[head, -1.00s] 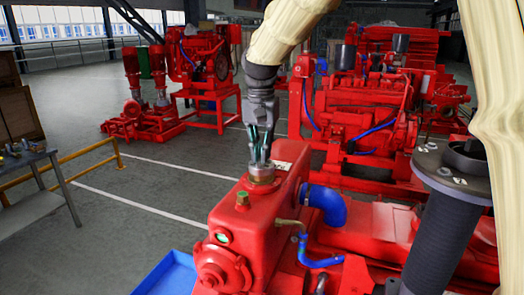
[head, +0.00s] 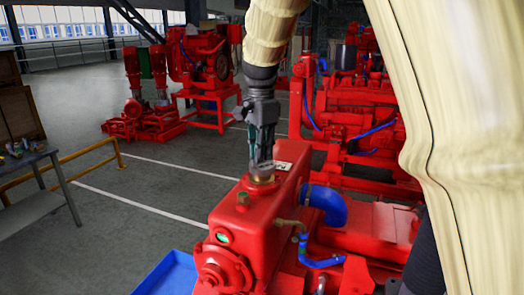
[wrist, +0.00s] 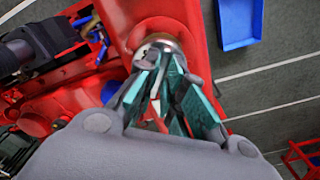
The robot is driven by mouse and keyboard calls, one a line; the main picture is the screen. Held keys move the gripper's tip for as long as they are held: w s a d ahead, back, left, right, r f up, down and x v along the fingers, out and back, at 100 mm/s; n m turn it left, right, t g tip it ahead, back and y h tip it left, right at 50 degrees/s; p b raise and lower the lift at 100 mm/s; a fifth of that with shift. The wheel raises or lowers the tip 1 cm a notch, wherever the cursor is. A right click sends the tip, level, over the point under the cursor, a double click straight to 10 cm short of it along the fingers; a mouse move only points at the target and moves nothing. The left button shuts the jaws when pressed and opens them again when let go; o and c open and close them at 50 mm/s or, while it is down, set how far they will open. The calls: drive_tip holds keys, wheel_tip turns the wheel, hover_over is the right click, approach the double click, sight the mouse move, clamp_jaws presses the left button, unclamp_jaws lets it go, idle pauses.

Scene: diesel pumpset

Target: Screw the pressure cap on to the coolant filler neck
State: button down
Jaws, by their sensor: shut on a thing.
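The silver pressure cap (wrist: 158,42) is between my fingertips in the wrist view. In the head view the cap (head: 262,169) is small and partly covered by the fingers. It sits at the top of the brass-coloured coolant filler neck (head: 262,180), on the red tank (head: 258,208). My gripper (head: 262,163) points straight down over the neck and is shut on the cap. Its teal-lined fingers also show in the wrist view (wrist: 165,68). The cap looks level and touching the neck; the threads are hidden.
A blue tray (head: 168,275) lies low at the front left of the tank. A blue hose (head: 326,203) and a brass fitting stand right of the neck. A table with small parts (head: 30,165) is at far left. My sleeved arm covers the right side.

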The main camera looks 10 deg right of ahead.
drive_tip(key=shift+a+f+m, duration=0.15)
drive_tip(key=shift+m, duration=1.05)
drive_tip(key=c, duration=1.5)
unclamp_jaws()
drive_tip(key=shift+a, duration=0.1)
drive_tip(key=o, duration=0.4)
drive_tip(key=shift+o, duration=0.2)
drive_tip(key=shift+r, duration=0.25)
drive_tip(key=shift+r, duration=3.4)
